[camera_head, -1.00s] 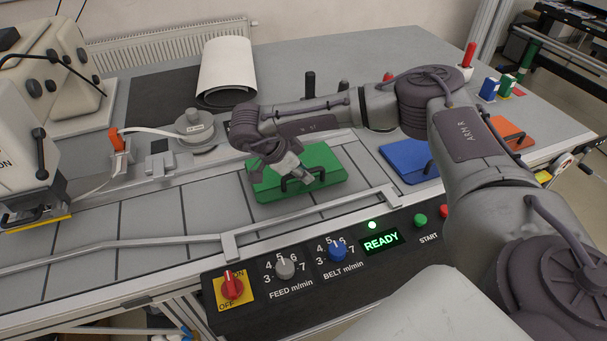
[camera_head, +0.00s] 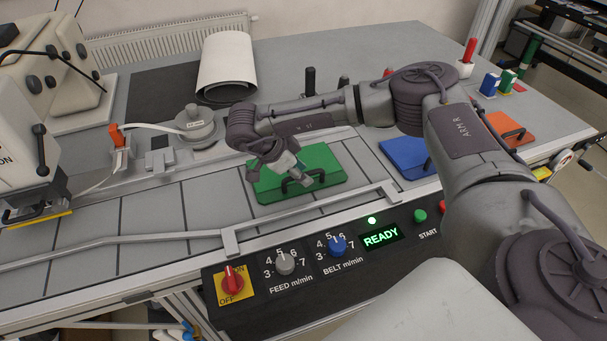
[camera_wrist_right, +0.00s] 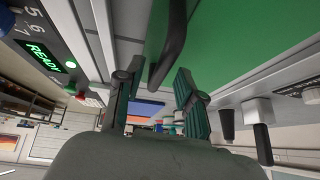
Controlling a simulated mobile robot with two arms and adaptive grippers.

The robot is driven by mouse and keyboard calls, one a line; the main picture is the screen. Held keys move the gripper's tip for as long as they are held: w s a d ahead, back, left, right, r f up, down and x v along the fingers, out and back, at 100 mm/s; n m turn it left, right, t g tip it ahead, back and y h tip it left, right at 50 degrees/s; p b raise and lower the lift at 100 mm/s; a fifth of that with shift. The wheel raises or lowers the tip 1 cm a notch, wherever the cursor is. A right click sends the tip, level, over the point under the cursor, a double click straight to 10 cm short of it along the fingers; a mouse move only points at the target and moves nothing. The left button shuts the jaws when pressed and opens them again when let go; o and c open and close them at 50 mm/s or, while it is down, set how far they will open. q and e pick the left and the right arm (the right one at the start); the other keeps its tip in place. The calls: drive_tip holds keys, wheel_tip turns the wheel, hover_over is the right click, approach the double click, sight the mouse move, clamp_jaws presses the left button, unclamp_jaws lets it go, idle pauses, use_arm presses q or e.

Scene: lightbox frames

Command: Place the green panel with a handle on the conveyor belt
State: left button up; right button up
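The green panel (camera_head: 325,165) lies flat on the grey segmented conveyor belt (camera_head: 195,205), in the middle of the head view. Its dark handle (camera_head: 317,176) is on the near part of its top. My right gripper (camera_head: 299,178) is low over the panel, close beside the handle. In the right wrist view the two fingers of my right gripper (camera_wrist_right: 155,82) stand apart. The handle (camera_wrist_right: 168,45) shows near the fingertips, against the green panel (camera_wrist_right: 235,35), and nothing is clamped. My left gripper is not in view.
A blue panel (camera_head: 402,152) and an orange panel (camera_head: 508,126) lie to the right. A metal rail (camera_head: 150,238) and the control box (camera_head: 310,268), lit READY, run along the front edge. A machine (camera_head: 30,150) stands at the left. The belt left of the green panel is clear.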

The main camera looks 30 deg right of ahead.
drive_tip(key=b+v, duration=0.3)
drive_tip(key=v, duration=0.7)
drive_tip(key=shift+a+r, duration=0.25)
